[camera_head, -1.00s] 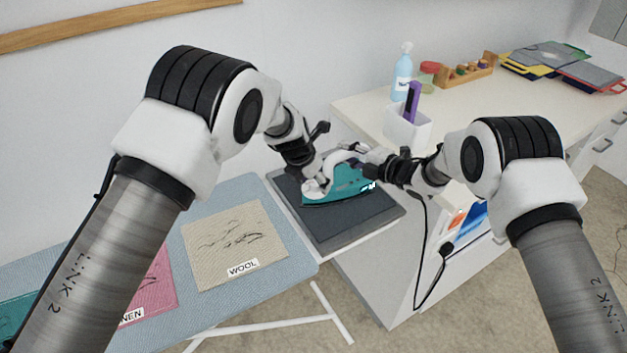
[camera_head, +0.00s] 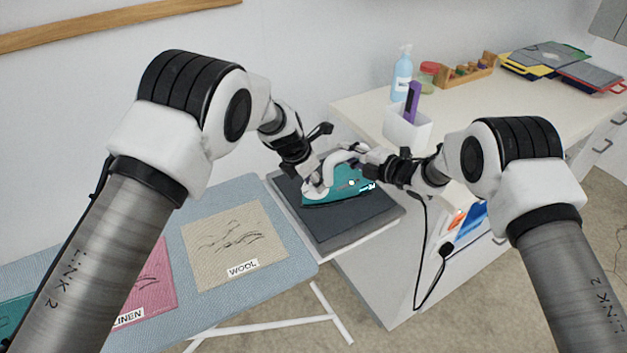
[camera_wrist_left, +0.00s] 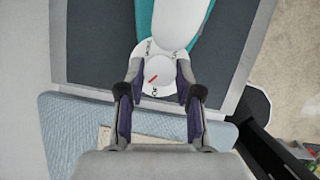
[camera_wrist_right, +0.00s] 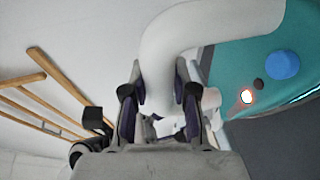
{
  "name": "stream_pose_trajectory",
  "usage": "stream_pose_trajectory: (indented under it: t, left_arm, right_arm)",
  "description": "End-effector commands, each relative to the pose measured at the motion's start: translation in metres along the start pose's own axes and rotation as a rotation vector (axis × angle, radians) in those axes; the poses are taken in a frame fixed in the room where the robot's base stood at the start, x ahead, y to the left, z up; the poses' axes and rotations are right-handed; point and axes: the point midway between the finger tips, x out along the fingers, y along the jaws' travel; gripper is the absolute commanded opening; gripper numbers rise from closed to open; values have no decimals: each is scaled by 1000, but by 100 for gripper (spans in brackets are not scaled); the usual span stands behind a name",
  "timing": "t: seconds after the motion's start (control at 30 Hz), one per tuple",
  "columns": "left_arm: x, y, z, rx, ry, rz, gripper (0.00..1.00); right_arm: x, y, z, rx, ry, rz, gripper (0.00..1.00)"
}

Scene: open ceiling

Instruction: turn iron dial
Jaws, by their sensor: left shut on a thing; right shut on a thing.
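The teal iron (camera_head: 345,190) with a white handle (camera_head: 342,155) rests on a dark pad (camera_head: 335,232). Its round white dial (camera_wrist_left: 160,68) has a red pointer line slanting to the lower left in the left wrist view, with partly hidden lettering around it. My left gripper (camera_wrist_left: 160,76) is shut on the dial, one finger on each side; it is small in the head view (camera_head: 312,180). My right gripper (camera_wrist_right: 160,85) is shut on the front of the handle and also shows in the head view (camera_head: 362,152). A blue button (camera_wrist_right: 282,65) and a lit lamp (camera_wrist_right: 247,97) show on the iron.
A blue ironing board (camera_head: 170,215) carries cloths labelled WOOL (camera_head: 225,235) and LINEN (camera_head: 155,280). A white counter (camera_head: 480,100) holds a spray bottle (camera_head: 402,75), a white holder (camera_head: 405,130) and folders (camera_head: 545,60). A black cable (camera_head: 427,235) hangs at the counter's front.

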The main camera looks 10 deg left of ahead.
Motion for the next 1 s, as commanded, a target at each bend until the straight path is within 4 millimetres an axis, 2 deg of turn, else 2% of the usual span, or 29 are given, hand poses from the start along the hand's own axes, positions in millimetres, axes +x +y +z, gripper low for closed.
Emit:
stream_pose_trajectory:
  t: [0.7,1.0]
  left_arm:
    - [3,4,0,599,0,-252,0]
    - [3,5,1,758,0,-317,0]
  right_arm:
    - [0,-1,-1,0,2,-2,0]
    - [0,-1,-1,0,3,-2,0]
